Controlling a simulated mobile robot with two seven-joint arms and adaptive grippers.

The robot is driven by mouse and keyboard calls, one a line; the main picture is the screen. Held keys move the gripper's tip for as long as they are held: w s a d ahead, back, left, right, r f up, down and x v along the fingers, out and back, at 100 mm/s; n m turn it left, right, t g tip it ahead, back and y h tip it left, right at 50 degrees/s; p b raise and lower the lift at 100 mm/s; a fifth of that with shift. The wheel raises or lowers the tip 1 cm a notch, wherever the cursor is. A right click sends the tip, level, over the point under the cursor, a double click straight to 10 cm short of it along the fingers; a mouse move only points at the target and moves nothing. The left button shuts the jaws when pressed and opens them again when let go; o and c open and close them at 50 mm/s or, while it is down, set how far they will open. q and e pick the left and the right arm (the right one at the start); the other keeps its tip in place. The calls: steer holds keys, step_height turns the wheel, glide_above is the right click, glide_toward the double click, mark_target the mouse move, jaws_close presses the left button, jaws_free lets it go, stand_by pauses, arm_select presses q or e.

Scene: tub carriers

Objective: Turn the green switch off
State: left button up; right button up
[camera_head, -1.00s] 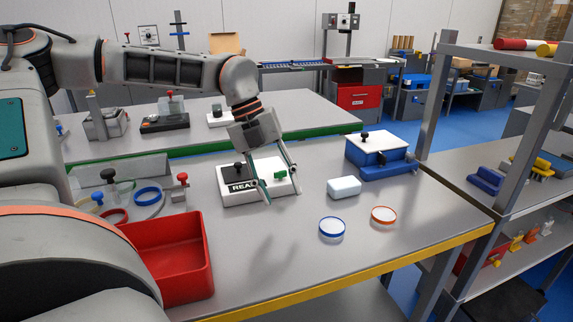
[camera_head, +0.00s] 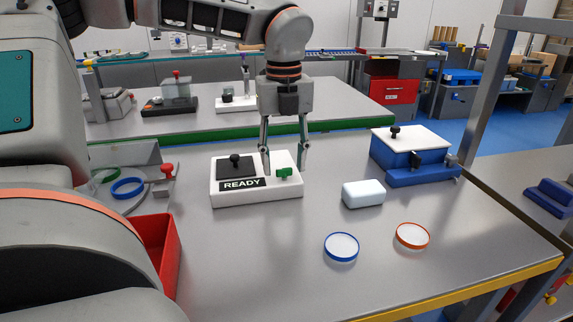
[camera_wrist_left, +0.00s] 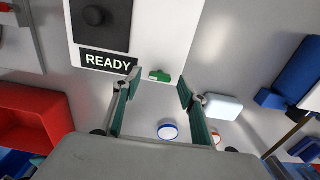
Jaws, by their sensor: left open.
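The green switch (camera_head: 283,173) is a small green lever on the right of a white box (camera_head: 258,196) marked READY, which stands on the grey table. The box also has a black knob on a dark plate (camera_head: 236,166). My left gripper (camera_head: 285,168) is over the right part of the box, pointing down, with its fingers spread and nothing between them. In the left wrist view, the green switch (camera_wrist_left: 159,75) shows near the left fingertip, ahead of the gap between the open fingers (camera_wrist_left: 157,82). I cannot tell whether a finger touches it. My right gripper is not in view.
A white block (camera_head: 363,194) and a blue box with a white lid (camera_head: 411,150) stand to the right. Blue-rimmed (camera_head: 341,247) and orange-rimmed (camera_head: 412,235) discs lie in front. A red bin (camera_head: 161,250) is at the left. The front middle of the table is clear.

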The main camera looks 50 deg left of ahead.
arm_select(q)
steer(key=shift+f, duration=0.7)
steer(key=c, duration=1.1)
